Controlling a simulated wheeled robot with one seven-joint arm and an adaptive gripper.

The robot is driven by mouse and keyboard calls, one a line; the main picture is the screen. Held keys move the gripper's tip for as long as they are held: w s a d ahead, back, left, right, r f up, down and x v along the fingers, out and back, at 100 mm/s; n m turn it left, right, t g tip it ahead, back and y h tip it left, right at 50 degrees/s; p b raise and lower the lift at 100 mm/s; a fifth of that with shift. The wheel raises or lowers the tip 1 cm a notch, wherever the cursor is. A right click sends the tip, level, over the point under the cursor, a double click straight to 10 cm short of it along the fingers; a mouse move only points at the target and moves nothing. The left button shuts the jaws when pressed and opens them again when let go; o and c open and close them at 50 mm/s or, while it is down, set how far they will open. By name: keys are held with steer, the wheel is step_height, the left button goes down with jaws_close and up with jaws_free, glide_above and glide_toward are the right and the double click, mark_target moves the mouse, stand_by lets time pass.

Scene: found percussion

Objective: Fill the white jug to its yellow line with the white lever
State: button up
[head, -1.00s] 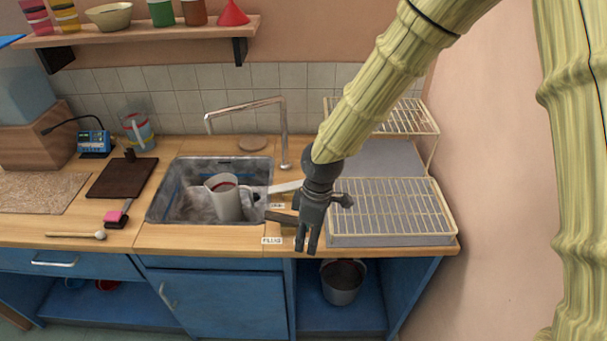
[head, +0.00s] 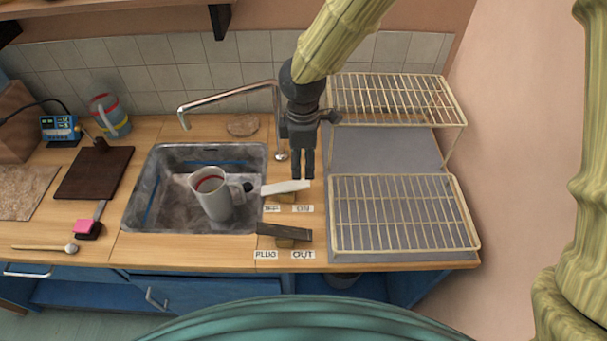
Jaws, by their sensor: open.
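The white jug (head: 217,205) stands in the sink (head: 160,200), upright or nearly so, with a red band showing inside its rim. A yellow line cannot be made out. My gripper (head: 303,177) hangs fingers down above or just behind the lever's right end. It is empty, and its fingers look close together from this side. Contact with the lever cannot be told. The tap (head: 230,97) arches behind the sink; no water stream is visible.
A dark lever (head: 284,235) sits nearer the front, by labels PLUG and OUT. A wire rack (head: 400,212) stands at the right, with a raised rack (head: 395,98) behind it. A dark board (head: 93,172) lies left of the sink.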

mark_target(303, 183)
steer(key=shift+s+f, duration=0.65)
steer(key=shift+f, duration=0.25)
steer(key=f, duration=0.1)
steer(key=w+f+p, duration=0.1)
steer(key=f, duration=0.1)
steer(key=w+f, duration=0.1)
steer(key=f, duration=0.1)
steer(key=shift+f, duration=0.35)
steer(key=shift+s+f+p, duration=0.3)
steer(key=shift+s+p, duration=0.05)
steer(key=shift+s, duration=0.2)
steer(key=shift+w+f, duration=0.35)
steer(key=shift+f, duration=0.15)
steer(key=shift+s+r, duration=0.15)
steer(key=shift+s, duration=0.05)
steer(key=shift+c, duration=0.4)
steer(key=c, duration=1)
